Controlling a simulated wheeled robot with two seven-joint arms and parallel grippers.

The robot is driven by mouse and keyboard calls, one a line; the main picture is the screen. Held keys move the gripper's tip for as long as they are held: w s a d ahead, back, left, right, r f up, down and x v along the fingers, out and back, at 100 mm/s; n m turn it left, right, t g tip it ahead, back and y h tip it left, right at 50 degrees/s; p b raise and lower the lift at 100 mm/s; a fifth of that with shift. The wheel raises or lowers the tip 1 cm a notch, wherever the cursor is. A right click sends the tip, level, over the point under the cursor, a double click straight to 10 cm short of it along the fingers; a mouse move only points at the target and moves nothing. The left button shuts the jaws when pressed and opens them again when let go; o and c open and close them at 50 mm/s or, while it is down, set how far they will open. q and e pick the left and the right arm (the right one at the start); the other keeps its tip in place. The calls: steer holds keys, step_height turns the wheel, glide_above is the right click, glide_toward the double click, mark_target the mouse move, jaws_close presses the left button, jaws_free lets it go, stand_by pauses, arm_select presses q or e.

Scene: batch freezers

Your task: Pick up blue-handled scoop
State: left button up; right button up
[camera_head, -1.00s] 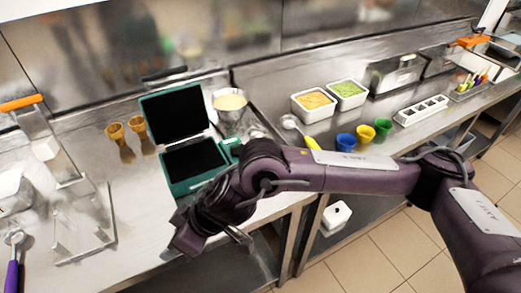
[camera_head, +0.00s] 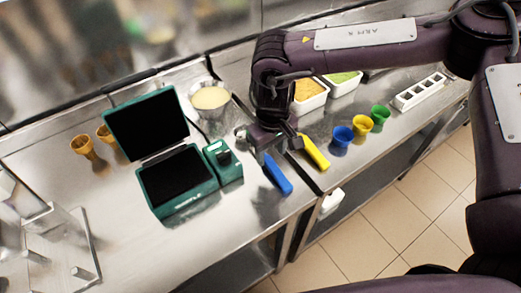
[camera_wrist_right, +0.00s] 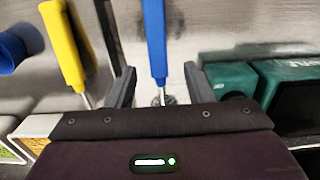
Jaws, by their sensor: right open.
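The blue-handled scoop (camera_head: 277,174) lies on the steel counter, right of the green case. In the right wrist view its blue handle (camera_wrist_right: 154,38) runs between the two fingers, with the metal shaft near the palm. My right gripper (camera_head: 273,150) is open, pointing down over the scoop's rear part. In the wrist view the fingers (camera_wrist_right: 161,85) stand apart on either side of the handle, with gaps visible. The scoop's bowl is hidden by the gripper. My left gripper is not in view.
A yellow-handled scoop (camera_head: 315,152) lies close to the right of my gripper. A green case (camera_head: 178,182) with raised lid stands left. Blue (camera_head: 342,138), yellow (camera_head: 362,126) and green (camera_head: 380,114) cups stand right. A metal bowl (camera_head: 210,100) sits behind.

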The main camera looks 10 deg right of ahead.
mark_target(271, 162)
step_height(271, 162, down, 3)
steer(key=shift+w+d+r+p, duration=0.1)
steer(key=shift+w+p, duration=0.05)
steer(key=shift+p, duration=0.4)
steer(key=shift+f, duration=0.9)
steer(key=shift+w, duration=0.1)
steer(key=c, duration=0.6)
steer(key=shift+c, duration=1)
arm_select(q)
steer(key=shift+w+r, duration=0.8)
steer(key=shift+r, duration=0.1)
arm_select(e)
jaws_close()
